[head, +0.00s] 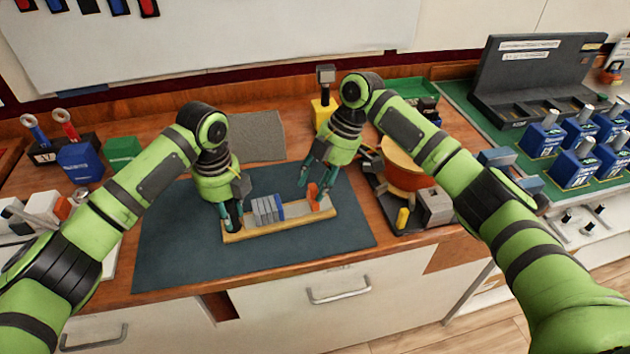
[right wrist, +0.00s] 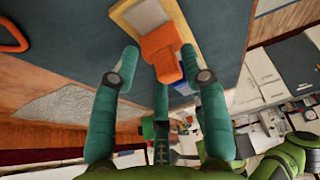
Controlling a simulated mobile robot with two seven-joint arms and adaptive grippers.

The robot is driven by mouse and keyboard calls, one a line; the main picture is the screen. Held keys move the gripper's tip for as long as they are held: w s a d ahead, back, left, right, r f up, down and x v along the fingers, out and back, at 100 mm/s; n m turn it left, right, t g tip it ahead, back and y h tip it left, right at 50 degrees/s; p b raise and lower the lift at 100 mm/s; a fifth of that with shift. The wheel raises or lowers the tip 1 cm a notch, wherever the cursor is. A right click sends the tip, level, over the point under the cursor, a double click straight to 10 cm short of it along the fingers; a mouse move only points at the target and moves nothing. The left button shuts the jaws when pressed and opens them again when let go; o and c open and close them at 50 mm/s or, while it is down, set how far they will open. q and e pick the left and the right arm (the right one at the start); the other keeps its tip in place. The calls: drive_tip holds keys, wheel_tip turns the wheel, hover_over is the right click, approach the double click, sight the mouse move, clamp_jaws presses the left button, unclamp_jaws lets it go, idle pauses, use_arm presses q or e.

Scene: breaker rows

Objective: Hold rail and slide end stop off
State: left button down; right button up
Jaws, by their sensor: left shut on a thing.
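A pale rail (head: 296,219) on a yellow wooden base (head: 285,229) lies on the dark mat. A row of grey breakers (head: 264,210) with a blue piece (head: 280,207) sits on it left of centre. The orange end stop (head: 313,196) stands near the rail's right end and shows in the right wrist view (right wrist: 160,48). My left gripper (head: 231,218) is shut on the rail assembly's left end; the exact contact is partly hidden. My right gripper (head: 318,186) is open above the end stop. In the right wrist view its fingers (right wrist: 163,80) are spread either side of the orange piece, with gaps.
A grey pad (head: 258,135) lies behind. An orange-rimmed bowl (head: 405,165) and a dark stand with a yellow part (head: 402,218) are close on the right. Blue and green boxes (head: 80,163) stand at the left.

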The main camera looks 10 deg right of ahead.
drive_tip(key=shift+a, duration=0.1)
drive_tip(key=v, duration=1.2)
use_arm(q)
drive_tip(key=shift+d, duration=0.1)
drive_tip(key=c, duration=0.9)
unclamp_jaws()
